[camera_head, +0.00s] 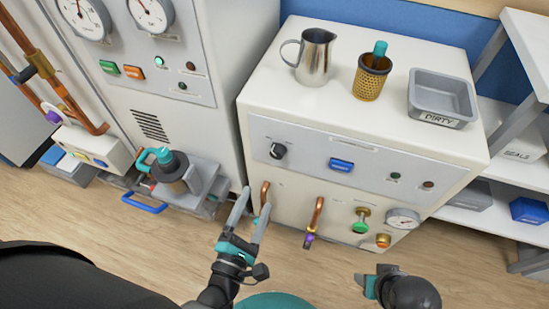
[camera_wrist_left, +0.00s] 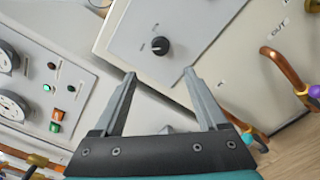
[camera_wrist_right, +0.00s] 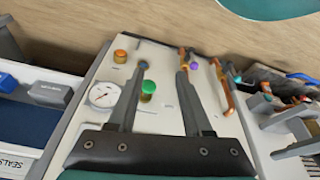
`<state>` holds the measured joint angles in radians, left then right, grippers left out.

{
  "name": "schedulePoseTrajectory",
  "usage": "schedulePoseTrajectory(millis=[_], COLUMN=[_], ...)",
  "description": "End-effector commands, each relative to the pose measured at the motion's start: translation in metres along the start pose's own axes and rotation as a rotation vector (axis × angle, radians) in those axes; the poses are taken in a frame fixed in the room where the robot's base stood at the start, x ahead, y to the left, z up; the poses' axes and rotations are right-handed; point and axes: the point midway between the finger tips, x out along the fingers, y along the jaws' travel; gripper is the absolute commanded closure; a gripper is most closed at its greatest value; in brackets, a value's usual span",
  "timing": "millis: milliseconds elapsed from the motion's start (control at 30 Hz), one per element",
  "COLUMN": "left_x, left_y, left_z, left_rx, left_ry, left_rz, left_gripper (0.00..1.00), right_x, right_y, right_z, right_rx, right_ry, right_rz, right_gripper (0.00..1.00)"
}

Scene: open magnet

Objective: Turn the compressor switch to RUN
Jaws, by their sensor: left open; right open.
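A black rotary switch (camera_head: 278,150) sits at the upper left of the grey front panel of a white cabinet (camera_head: 350,118). The knob also shows in the left wrist view (camera_wrist_left: 160,46), just beyond the fingertips; its small labels are too blurred to read. My left gripper (camera_head: 257,198) is open and empty, below the switch and apart from it in the head view. The fingers straddle empty space below the knob in the left wrist view (camera_wrist_left: 159,74). My right gripper (camera_head: 362,282) is open and empty at lower right; its fingers show in the right wrist view (camera_wrist_right: 162,69).
The panel has a blue button (camera_head: 341,165); below it are copper pipes (camera_head: 316,214), a green valve (camera_head: 361,222) and a gauge (camera_head: 403,218). A metal jug (camera_head: 315,58), a perforated brass cup (camera_head: 371,78) and a DIRTY tray (camera_head: 441,98) stand on top. A gauge cabinet (camera_head: 165,65) stands left.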

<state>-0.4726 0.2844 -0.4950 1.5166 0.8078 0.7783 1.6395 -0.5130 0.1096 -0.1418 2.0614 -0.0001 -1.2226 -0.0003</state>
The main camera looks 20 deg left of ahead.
Motion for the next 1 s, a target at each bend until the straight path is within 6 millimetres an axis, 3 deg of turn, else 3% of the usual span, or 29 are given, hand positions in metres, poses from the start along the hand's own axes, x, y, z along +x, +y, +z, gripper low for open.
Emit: schedulePoseTrajectory(millis=[400,600,800,1000], left_x=[0.089,0.123,0.138,0.141], left_y=[-0.001,-0.001,-0.001,0.0], left_z=[0.0,0.0,0.0,0.0], left_rx=[0.003,0.005,0.005,0.006], left_ry=[-0.003,-0.002,0.0,0.0], left_rz=[0.003,0.002,0.0,-0.001], left_gripper=[0.25,0.25,0.25,0.25], right_x=[-0.031,-0.048,-0.057,-0.06], right_y=[0.002,0.002,0.002,0.002], right_z=[-0.016,-0.021,-0.024,-0.024], right_rx=[0.002,0.002,0.003,0.003], right_ry=[0.055,0.08,0.091,0.094], right_rz=[0.004,0.006,0.006,0.007], right_gripper=[0.5,0.5,0.5,0.5])
